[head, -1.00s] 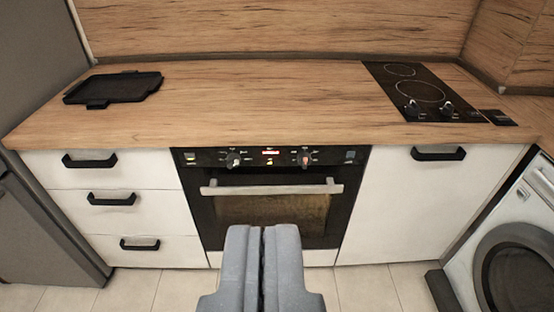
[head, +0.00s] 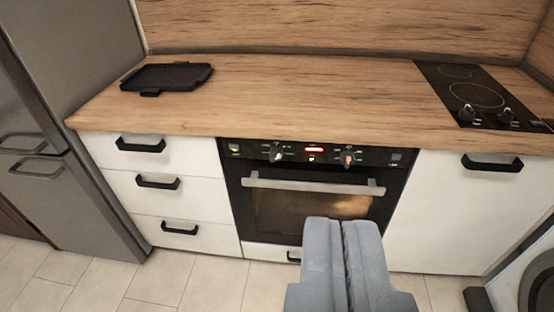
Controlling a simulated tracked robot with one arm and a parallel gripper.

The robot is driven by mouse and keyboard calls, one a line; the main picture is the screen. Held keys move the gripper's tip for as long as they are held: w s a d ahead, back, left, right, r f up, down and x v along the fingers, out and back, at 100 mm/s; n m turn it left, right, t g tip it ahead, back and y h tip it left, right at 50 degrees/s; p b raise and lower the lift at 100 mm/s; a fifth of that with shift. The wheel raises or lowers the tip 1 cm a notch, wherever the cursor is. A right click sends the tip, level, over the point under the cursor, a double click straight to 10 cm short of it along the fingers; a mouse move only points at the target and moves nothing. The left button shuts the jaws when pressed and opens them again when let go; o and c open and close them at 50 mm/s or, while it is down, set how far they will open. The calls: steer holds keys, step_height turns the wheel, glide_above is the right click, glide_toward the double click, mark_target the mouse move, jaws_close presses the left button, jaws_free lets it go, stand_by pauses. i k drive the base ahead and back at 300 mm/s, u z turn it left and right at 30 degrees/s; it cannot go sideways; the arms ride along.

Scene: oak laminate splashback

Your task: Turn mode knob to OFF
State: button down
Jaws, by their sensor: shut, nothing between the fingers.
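The black oven (head: 308,238) is built in below the wooden counter. Its control panel (head: 330,157) carries two knobs, a left knob (head: 276,156) and a right knob (head: 347,159), with a lit red display (head: 314,149) between them. The labels are too small to read, so I cannot tell which is the mode knob or where it points. My gripper (head: 341,222) is shut and empty. It shows in front of the oven door, lower in the picture than the knobs and apart from them.
The oven handle (head: 312,186) sticks out below the panel. Black drawer handles (head: 158,182) project at left, beside the grey fridge (head: 70,120). A cooktop (head: 480,98) with two knobs is at right, a black tray (head: 166,77) at left. Tiled floor in front looks clear.

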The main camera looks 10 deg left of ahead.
mark_target(276, 154)
steer(key=u, duration=1.9)
steer(key=k, duration=0.65)
steer(key=z, duration=1.9)
steer(key=i, duration=1)
steer(key=u, duration=0.05)
